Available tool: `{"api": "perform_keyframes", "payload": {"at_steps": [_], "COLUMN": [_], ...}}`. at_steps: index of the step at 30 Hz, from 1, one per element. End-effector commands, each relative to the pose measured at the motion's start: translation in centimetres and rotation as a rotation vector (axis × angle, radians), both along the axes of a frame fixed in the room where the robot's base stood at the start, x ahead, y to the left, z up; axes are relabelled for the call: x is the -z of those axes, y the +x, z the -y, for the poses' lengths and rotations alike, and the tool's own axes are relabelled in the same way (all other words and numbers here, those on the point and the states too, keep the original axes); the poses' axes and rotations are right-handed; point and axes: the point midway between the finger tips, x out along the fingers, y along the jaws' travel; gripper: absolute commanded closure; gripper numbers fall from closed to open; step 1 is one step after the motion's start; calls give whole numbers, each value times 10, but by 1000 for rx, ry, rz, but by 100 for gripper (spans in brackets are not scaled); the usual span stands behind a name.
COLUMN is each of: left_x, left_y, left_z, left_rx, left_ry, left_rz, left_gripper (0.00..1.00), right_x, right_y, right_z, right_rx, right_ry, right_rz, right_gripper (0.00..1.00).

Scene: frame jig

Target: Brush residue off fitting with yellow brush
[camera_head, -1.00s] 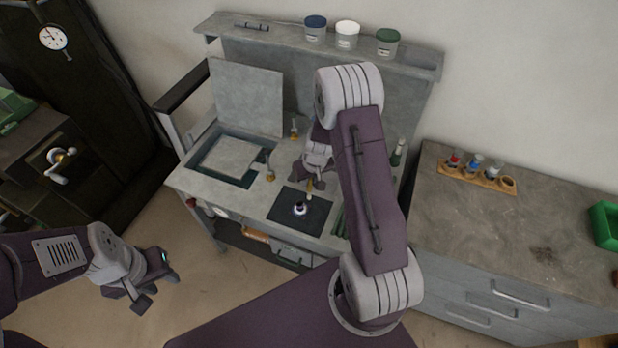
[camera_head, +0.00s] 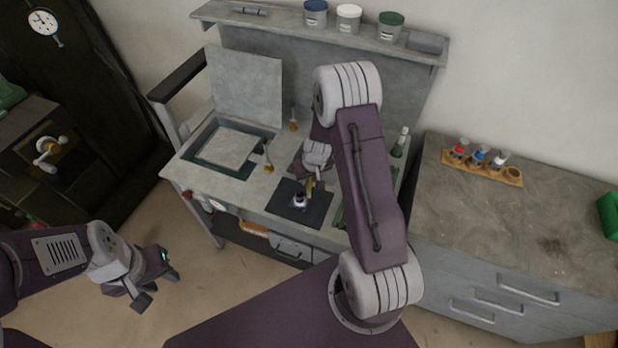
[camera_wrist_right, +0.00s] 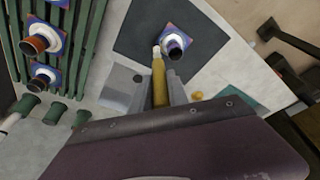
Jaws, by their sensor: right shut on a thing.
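A small fitting (camera_head: 299,201) with a pale rim and dark centre stands on a dark mat (camera_head: 317,212) at the bench's front. It also shows in the right wrist view (camera_wrist_right: 175,45), on a blue-purple base. My right gripper (camera_wrist_right: 160,90) is shut on the yellow brush (camera_wrist_right: 158,80), whose pale tip is right beside the fitting; I cannot tell whether they touch. In the head view the brush (camera_head: 309,187) shows just above and right of the fitting, below my right gripper (camera_head: 310,178). My left gripper (camera_head: 158,284) is open and empty over the floor, left of the bench.
A green slatted rack (camera_wrist_right: 62,55) holding similar fittings lies beside the mat. An open-lidded basin (camera_head: 225,150) and amber-based bottles are on the bench's left. Tubs (camera_head: 348,17) stand on the top shelf. A grey cabinet (camera_head: 500,220) with a wooden vial rack (camera_head: 482,170) stands at right.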

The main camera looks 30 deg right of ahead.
Motion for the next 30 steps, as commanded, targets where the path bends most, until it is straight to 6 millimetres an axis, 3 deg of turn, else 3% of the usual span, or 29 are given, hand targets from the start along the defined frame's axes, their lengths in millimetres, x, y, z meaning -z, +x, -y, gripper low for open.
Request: {"api": "perform_keyframes", "payload": {"at_steps": [21, 30], "left_x": [11, -10], "left_y": [0, 0], "left_z": [0, 0], "left_rx": [0, 0], "left_ry": [0, 0], "left_rz": [0, 0], "left_gripper": [64, 64], "right_x": [10, 4], "right_y": [0, 9], "right_z": [0, -7], "right_rx": [0, -1], "right_ry": [0, 1], "right_rz": [0, -2], "right_gripper": [100, 100]}}
